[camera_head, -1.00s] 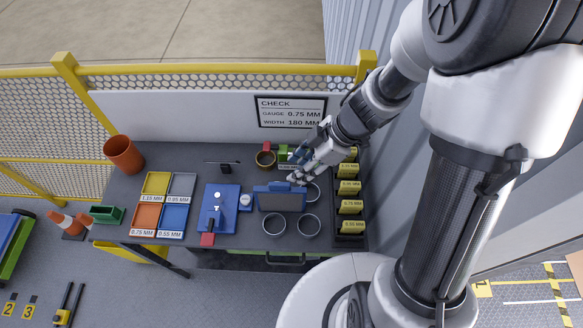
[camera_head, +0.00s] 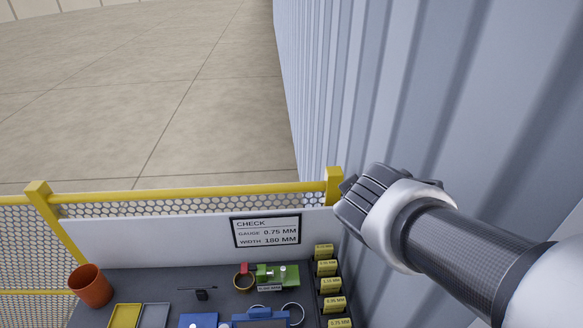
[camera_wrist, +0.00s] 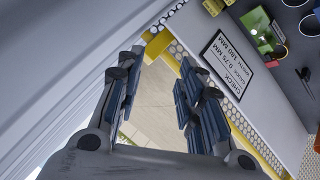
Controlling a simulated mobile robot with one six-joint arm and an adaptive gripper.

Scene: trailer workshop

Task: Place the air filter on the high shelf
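My gripper (camera_wrist: 162,58) shows in the wrist view with its two blue-padded fingers apart. Nothing is held between them; the floor and part of a yellow fence rail show through the gap. I cannot identify an air filter or a high shelf in either current view.
A dark workbench (camera_head: 228,300) holds a green device (camera_head: 285,275), yellow labelled blocks (camera_head: 330,285) and an orange pot (camera_head: 91,286). Behind it stand a yellow-railed fence (camera_head: 190,196) and a CHECK sign (camera_head: 265,230). The corrugated wall (camera_head: 430,120) is close on the right. Floor beyond is clear.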

